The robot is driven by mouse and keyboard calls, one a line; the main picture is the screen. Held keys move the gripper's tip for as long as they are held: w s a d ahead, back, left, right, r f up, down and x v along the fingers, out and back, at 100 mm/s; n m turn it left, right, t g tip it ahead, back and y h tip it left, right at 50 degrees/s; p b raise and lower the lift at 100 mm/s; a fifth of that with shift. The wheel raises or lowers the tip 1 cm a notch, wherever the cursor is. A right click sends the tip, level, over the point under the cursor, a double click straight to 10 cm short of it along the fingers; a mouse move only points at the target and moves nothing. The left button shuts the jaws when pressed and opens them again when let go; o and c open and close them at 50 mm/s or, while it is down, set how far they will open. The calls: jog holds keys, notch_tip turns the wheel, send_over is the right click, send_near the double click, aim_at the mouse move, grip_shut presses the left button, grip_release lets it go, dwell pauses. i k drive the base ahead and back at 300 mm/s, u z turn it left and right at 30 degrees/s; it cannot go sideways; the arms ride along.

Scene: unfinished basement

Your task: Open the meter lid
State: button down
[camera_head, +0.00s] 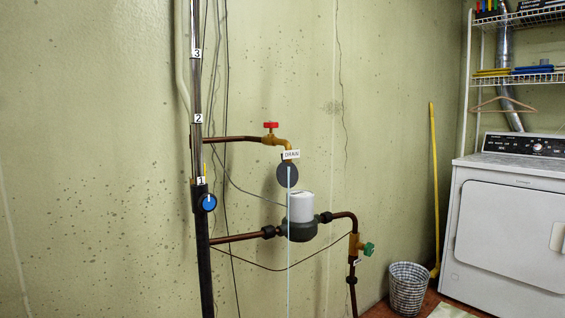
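The meter (301,208) is on the wall pipe right of the picture's middle. It has a white upright cylinder on a dark grey body (299,231). A dark round disc (281,175) shows just above and slightly left of the cylinder, below the drain tag. I cannot tell whether this disc is the meter's lid standing up or a separate part. The top of the cylinder is seen at a shallow angle, so whether it is covered is unclear. My gripper is not in view.
A brass tap with a red handle (271,125) and a "DRAIN" tag (291,155) are above the meter. A thin pale blue line (289,275) runs down past it. A blue knob (209,203), green valve (368,249), basket (409,289) and white dryer (510,225) are nearby.

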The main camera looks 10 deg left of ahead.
aim_at(287, 173)
jog(key=z, duration=1.05)
jog(key=i, duration=1.1)
jog(key=u, duration=0.7)
jog(key=i, duration=0.85)
jog(key=u, duration=0.9)
